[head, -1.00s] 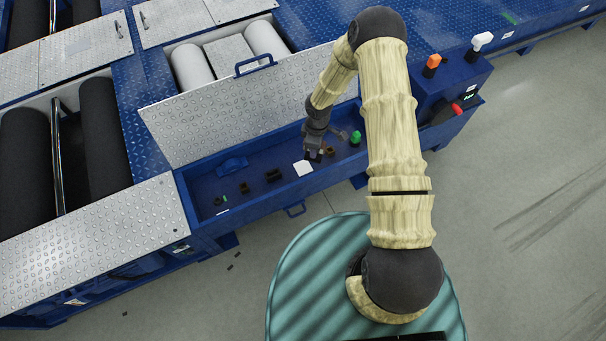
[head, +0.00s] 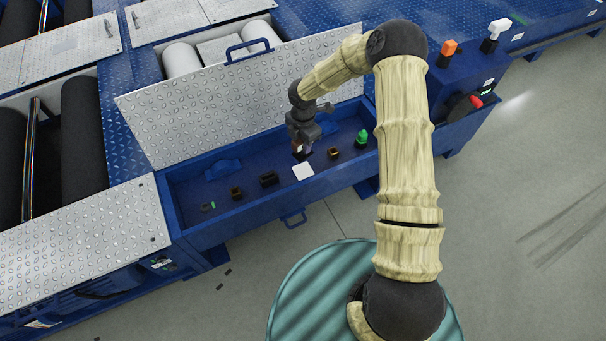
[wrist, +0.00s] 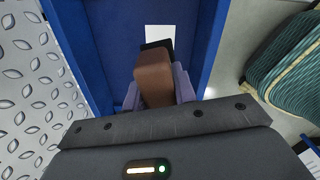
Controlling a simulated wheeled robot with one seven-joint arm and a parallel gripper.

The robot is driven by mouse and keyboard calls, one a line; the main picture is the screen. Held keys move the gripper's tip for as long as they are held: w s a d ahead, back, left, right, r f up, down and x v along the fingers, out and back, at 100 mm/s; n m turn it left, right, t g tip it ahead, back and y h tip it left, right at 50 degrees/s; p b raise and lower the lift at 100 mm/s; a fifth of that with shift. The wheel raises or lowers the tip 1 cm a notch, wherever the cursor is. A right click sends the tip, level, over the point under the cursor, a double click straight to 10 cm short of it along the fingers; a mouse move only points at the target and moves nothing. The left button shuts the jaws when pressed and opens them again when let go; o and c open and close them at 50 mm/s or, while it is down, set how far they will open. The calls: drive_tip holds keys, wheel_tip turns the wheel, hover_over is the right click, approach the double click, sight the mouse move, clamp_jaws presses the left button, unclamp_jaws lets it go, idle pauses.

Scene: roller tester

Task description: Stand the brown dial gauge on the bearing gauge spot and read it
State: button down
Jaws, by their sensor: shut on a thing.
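The brown dial gauge (wrist: 153,78) is a brown block between the fingers of my gripper (wrist: 158,92) in the wrist view. My gripper is shut on it and holds it over the blue tray. In the head view my gripper (head: 301,150) points down above the tray, just behind a white square (head: 303,171); the gauge is mostly hidden there. The white square also shows beyond the gauge in the wrist view (wrist: 160,33). The gauge's dial face is not visible. I cannot tell which mark is the bearing gauge spot.
The blue tray (head: 245,215) also holds a black block (head: 269,179), small brown-black blocks (head: 236,192), (head: 333,153), a green-topped piece (head: 362,139), a blue piece (head: 222,169) and a small ring (head: 206,207). A raised tread-plate lid (head: 200,105) stands behind it. A control box (head: 460,75) is at right.

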drive_tip(key=shift+f+b, duration=1.05)
drive_tip(key=shift+f, duration=1.4)
drive_tip(key=shift+f, duration=0.1)
drive_tip(key=shift+f+b, duration=1.1)
drive_tip(key=shift+f, duration=1.3)
drive_tip(key=shift+f, duration=0.15)
drive_tip(key=c, duration=1.1)
unclamp_jaws()
wheel_tip(320, 180, up, 12)
drive_tip(key=p, duration=0.4)
drive_tip(key=shift+p, duration=0.3)
